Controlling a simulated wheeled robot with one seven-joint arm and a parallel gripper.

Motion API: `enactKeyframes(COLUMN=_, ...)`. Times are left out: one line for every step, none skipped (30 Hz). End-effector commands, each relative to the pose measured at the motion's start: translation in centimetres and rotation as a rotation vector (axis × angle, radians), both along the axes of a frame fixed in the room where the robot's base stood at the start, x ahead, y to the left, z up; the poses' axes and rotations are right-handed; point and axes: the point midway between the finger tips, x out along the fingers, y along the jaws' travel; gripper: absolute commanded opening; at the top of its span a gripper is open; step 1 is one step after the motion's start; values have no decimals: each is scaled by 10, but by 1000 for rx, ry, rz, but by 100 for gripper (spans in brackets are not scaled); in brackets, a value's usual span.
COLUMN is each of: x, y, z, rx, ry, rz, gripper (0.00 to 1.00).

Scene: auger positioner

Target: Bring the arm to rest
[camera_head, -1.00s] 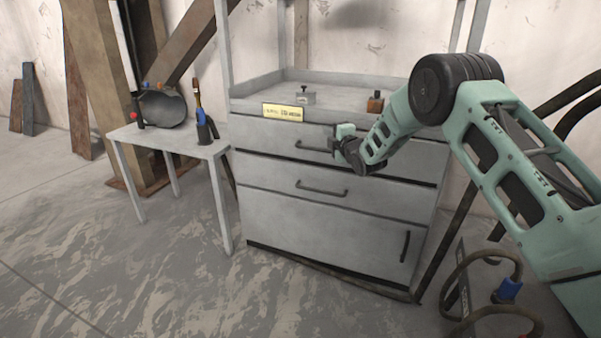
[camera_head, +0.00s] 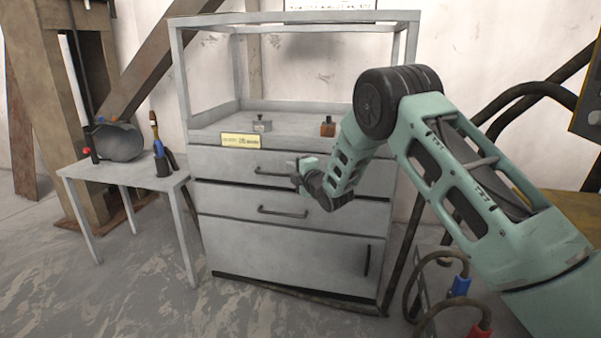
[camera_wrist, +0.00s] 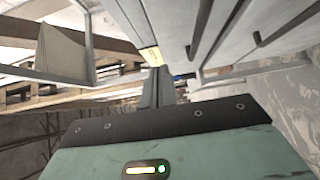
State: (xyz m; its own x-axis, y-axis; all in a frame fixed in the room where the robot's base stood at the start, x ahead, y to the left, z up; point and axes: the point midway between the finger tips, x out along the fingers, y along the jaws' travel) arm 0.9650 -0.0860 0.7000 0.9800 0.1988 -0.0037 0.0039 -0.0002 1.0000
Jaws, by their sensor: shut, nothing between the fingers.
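My arm comes in from the right in the head view, bent at the elbow. My gripper (camera_head: 297,174) is in front of the grey cabinet (camera_head: 290,245), near its upper drawers. The head view shows the gripper small and partly hidden by my own wrist. In the wrist view my gripper (camera_wrist: 157,78) has its fingers together and nothing shows between them. Whether it touches the cabinet front cannot be told.
A grey block (camera_head: 262,125) and a brown block (camera_head: 327,127) stand on the cabinet top. Hoses with a blue connector (camera_head: 460,286) lie low at right. Floor at front left is clear.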

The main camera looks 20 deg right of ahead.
Motion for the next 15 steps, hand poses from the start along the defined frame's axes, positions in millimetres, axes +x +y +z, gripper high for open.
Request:
enactKeyframes(x=-9, y=-2, z=1, rx=-1, ry=3, rz=0, gripper=0)
enactKeyframes(x=-14, y=-3, z=1, rx=0, ry=2, rz=0, gripper=0)
enactKeyframes(x=-20, y=-4, z=1, rx=-1, ry=3, rz=0, gripper=0)
enactKeyframes(x=-25, y=-4, z=1, rx=0, ry=2, rz=0, gripper=0)
enactKeyframes(x=-28, y=-5, z=2, rx=0, ry=2, rz=1, gripper=0)
enactKeyframes(x=-33, y=-6, z=1, rx=0, ry=2, rz=1, gripper=0)
enactKeyframes(x=-36, y=-6, z=1, rx=0, ry=1, rz=1, gripper=0)
enactKeyframes(x=-39, y=-7, z=0, rx=0, ry=2, rz=1, gripper=0)
enactKeyframes(x=-42, y=-7, z=0, rx=0, ry=2, rz=1, gripper=0)
enactKeyframes(x=-44, y=-8, z=0, rx=0, ry=1, rz=1, gripper=0)
enactKeyframes(x=-45, y=-8, z=0, rx=0, ry=0, rz=1, gripper=0)
enactKeyframes(x=-46, y=-8, z=0, rx=0, ry=1, rz=1, gripper=0)
enactKeyframes(x=-47, y=-9, z=0, rx=0, ry=1, rz=1, gripper=0)
enactKeyframes(x=-47, y=-9, z=0, rx=0, ry=1, rz=1, gripper=0)
enactKeyframes(x=-47, y=-9, z=0, rx=0, ry=0, rz=1, gripper=0)
